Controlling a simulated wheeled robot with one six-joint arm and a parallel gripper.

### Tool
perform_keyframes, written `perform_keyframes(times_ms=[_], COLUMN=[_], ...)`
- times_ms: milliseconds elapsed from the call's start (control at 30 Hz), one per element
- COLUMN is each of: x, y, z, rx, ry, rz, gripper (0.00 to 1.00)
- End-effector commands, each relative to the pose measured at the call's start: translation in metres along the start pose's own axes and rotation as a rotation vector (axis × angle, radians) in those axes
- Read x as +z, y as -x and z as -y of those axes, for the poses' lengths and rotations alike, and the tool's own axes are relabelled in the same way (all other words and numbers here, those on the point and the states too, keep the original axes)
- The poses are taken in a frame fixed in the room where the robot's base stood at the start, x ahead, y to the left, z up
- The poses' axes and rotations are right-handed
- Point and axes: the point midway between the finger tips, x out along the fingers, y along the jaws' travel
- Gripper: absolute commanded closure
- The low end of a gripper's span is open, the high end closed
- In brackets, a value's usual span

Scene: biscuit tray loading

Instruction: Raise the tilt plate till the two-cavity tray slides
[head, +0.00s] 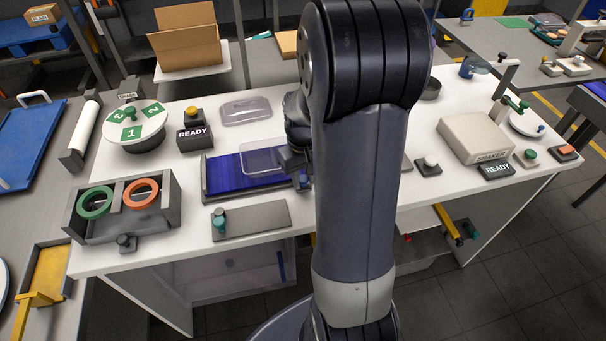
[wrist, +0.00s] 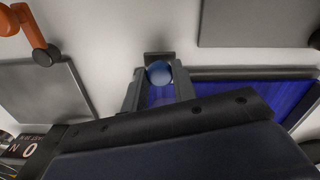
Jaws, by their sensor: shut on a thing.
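The tilt plate (head: 225,178) is a blue ribbed plate in a dark frame on the white bench; it also shows in the wrist view (wrist: 230,88). A clear tray (head: 258,158) lies on its right part, partly hidden by my arm; its cavities are hard to make out. My gripper (head: 298,170) is at the plate's right end. In the wrist view its fingers (wrist: 158,78) are shut on a blue ball knob (wrist: 159,72). Whether the plate is tilted I cannot tell.
A clear lid-like piece (head: 246,110) lies behind the plate. A grey flat plate (head: 262,218) with a teal knob lies in front. A dark box with green and orange rings (head: 165,225) stands left, a READY sign (head: 195,138) behind. My arm hides the bench middle.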

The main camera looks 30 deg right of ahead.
Motion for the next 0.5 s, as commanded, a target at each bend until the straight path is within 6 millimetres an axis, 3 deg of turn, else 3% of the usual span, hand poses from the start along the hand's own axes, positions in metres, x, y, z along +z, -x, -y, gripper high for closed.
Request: perform_keyframes(times_ms=[200, 500], x=[0.0, -0.003], y=[0.003, 0.038], z=[0.001, 0.011], rx=[0.006, 0.135], ry=[0.002, 0.006], rz=[0.002, 0.036], gripper=[1.0, 1.0])
